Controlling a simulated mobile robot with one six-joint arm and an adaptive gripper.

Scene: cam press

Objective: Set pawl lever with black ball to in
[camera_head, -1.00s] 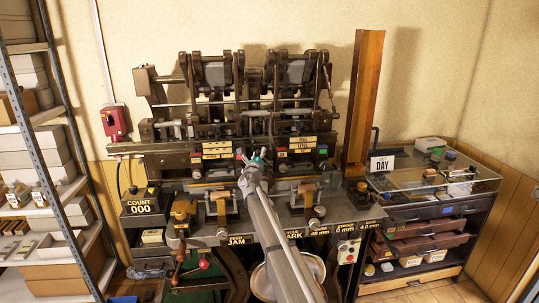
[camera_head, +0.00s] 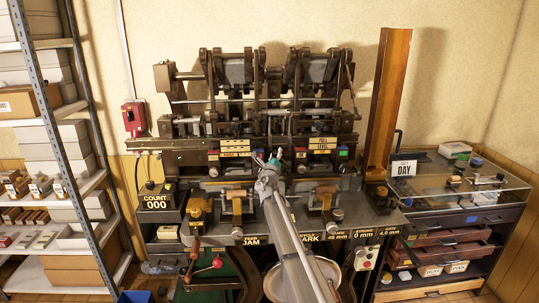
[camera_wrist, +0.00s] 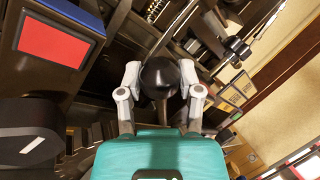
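The black ball (camera_wrist: 160,76) of a lever shows in the wrist view, with a short dark stem (camera_wrist: 162,110) below it. My gripper (camera_wrist: 160,72) has one grey finger on each side of the ball. The ball fills most of the gap; I cannot tell whether the fingers press on it. In the head view my gripper (camera_head: 267,157) is at the middle front of the cam press (camera_head: 180,150), between its two yellow label groups. There the ball and lever are hidden or too small to make out.
A red panel (camera_wrist: 55,35) and a dark rounded part (camera_wrist: 28,140) are close on the left in the wrist view. A crank with a red knob (camera_head: 217,262) is low in front. Shelves (camera_head: 60,200) stand left, a glass-topped cabinet (camera_head: 460,195) right.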

